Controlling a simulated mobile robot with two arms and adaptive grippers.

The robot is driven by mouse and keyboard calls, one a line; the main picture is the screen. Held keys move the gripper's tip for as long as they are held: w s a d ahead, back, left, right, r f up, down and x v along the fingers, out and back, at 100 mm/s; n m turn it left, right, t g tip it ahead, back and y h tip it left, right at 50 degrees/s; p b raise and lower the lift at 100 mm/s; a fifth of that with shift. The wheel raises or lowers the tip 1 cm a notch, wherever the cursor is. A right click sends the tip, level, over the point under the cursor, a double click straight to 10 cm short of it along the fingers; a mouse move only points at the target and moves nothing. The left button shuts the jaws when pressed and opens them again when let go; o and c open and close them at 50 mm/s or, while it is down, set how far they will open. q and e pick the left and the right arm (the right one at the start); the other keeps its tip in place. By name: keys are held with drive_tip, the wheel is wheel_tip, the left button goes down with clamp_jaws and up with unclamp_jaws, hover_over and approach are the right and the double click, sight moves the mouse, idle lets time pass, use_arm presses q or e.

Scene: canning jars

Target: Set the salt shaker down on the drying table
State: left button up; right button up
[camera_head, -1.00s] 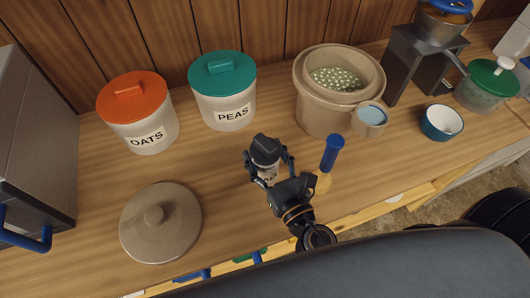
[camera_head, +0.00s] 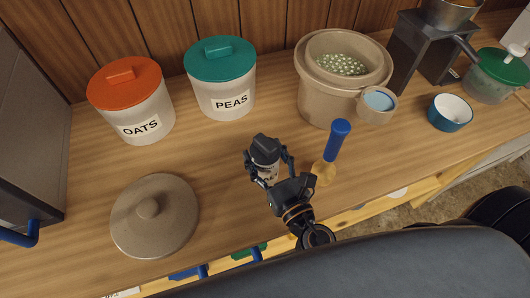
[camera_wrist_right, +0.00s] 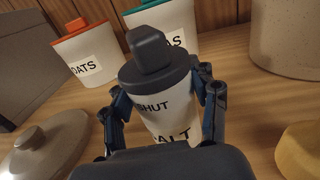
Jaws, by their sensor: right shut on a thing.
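The salt shaker (camera_head: 266,166) is a small white container with a dark grey lid and black lettering. My right gripper (camera_head: 267,167) is shut on it, one finger on each side, above or at the wooden table (camera_head: 225,165). In the right wrist view the salt shaker (camera_wrist_right: 165,100) stands upright between the fingers, with "SHUT" and part of "SALT" readable. Its base is hidden behind the gripper, so I cannot tell whether it touches the wood. My left gripper is not in view.
Behind stand the orange-lidded OATS jar (camera_head: 132,100) and teal-lidded PEAS jar (camera_head: 221,80). A round stoneware lid (camera_head: 154,220) lies left. A beige crock (camera_head: 325,100), a small blue-filled cup (camera_head: 377,105) and a blue-handled brush (camera_head: 333,150) are right.

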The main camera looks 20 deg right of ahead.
drive_tip(key=shift+f+b, duration=0.35)
drive_tip(key=shift+b, duration=0.05)
drive_tip(key=o, duration=1.4)
drive_tip(key=shift+s, duration=0.1)
drive_tip(key=s, duration=0.4)
drive_tip(key=s+d, duration=0.1)
drive_tip(key=s, duration=0.6)
drive_tip(key=shift+s+d, duration=0.25)
drive_tip(key=shift+s, duration=0.15)
